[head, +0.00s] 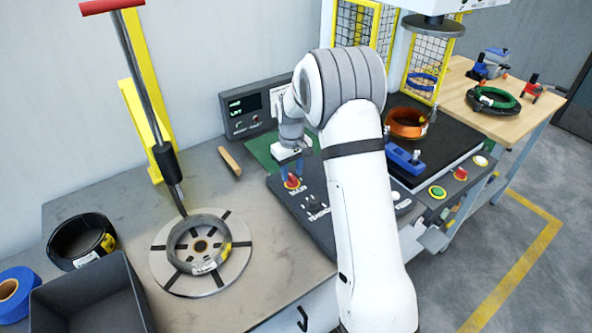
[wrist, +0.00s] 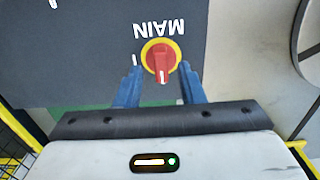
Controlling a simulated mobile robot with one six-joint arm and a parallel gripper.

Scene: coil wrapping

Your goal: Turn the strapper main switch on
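The main switch (wrist: 161,57) is a red rotary knob on a yellow ring, on a dark panel with the word MAIN beside it in the wrist view. In the head view the red knob (head: 292,182) shows at the panel's upper left. My gripper (wrist: 160,78) is open, with its two blue fingers on either side of the knob's lower part. In the head view my gripper (head: 291,170) points down over the switch. I cannot tell whether the fingers touch the knob.
The dark control panel (head: 318,228) has more controls in front of the switch. A display box (head: 250,105) stands behind it. A turntable (head: 165,268) with a coil (head: 222,232) is to the left. A blue clamp tool (head: 404,160) lies to the right.

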